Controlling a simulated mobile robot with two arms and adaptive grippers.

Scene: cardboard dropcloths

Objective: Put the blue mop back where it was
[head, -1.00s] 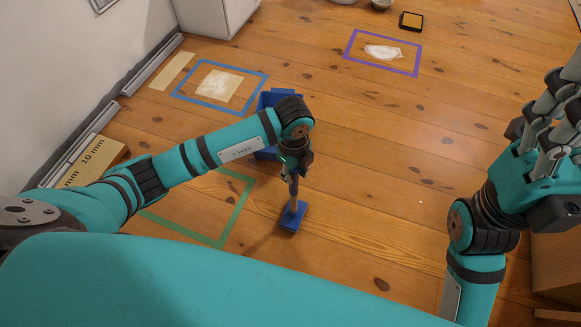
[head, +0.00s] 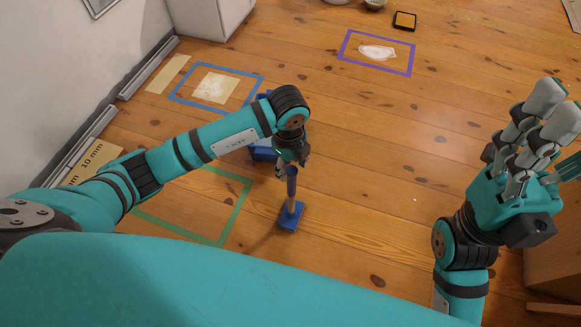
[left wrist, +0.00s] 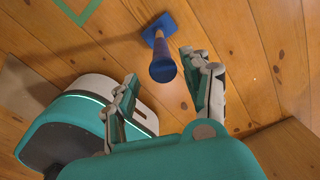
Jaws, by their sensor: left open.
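The blue mop (head: 291,214) stands upright on the wooden floor. It has a flat blue head, a pale lower handle and a blue upper grip. It stands right of the green tape outline (head: 237,212), outside it. My left gripper (head: 291,164) is open just above the top of the handle. In the left wrist view the round blue handle end (left wrist: 163,68) shows between the two spread fingers (left wrist: 160,80), with gaps on both sides. My right gripper (head: 530,135) is raised at the right, away from the mop; its finger opening is unclear.
A blue bin (head: 262,152) stands behind my left gripper, partly hidden. Blue tape (head: 176,93) and purple tape (head: 342,47) outline pale patches on the floor. A yellow-topped black pad (head: 404,20) lies at the back. Floor right of the mop is clear.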

